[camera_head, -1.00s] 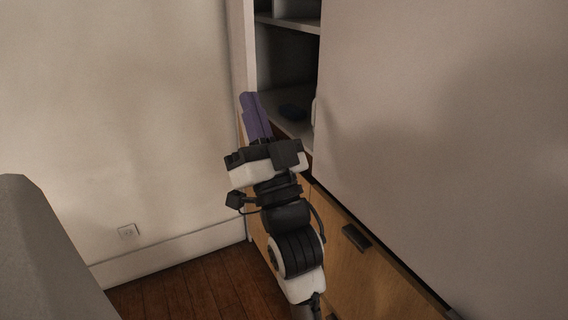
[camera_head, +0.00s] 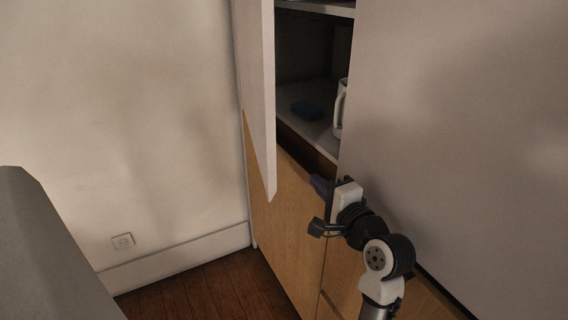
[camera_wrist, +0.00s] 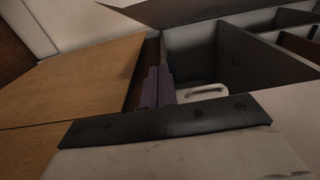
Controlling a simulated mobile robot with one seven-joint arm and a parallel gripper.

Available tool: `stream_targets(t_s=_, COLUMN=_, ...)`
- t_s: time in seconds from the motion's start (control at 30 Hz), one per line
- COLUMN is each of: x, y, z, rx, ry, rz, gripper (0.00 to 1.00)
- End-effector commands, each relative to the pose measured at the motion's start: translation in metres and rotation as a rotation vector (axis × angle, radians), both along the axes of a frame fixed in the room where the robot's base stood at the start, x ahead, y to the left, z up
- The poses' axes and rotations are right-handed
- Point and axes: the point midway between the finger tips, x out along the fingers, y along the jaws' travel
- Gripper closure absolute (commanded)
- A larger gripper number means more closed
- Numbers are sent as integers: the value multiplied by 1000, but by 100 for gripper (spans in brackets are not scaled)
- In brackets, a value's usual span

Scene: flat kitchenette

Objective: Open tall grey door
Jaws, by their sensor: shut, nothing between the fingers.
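A tall grey door panel (camera_head: 257,80) stands swung outward at the left of the cabinet in the head view, with its lower corner over the wooden front. A wider grey panel (camera_head: 460,120) covers the right side. Between them the shelves show through a gap. My gripper (camera_head: 320,185) is shut and empty, low at the gap near the wide panel's left edge, apart from the left door. Its purple fingers (camera_wrist: 155,88) show in the wrist view, beside the cabinet interior. The fingertips are partly hidden in the head view.
A white mug (camera_head: 340,108) and a dark blue object (camera_head: 307,110) stand on the shelf; the mug's handle (camera_wrist: 207,91) shows in the wrist view. Wooden fronts (camera_head: 285,225) are below. A grey block (camera_head: 45,250) stands at left, with open floor (camera_head: 210,290) between.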

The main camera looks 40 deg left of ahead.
Motion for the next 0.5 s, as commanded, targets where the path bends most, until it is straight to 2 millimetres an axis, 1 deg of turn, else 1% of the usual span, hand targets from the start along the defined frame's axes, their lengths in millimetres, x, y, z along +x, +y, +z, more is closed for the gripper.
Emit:
stream_targets(t_s=0.17, x=7, y=20, z=2, rx=-1, ry=0, rz=4, gripper=100)
stream_targets(t_s=0.5, x=36, y=86, z=3, rx=-2, ry=-1, rz=4, gripper=100)
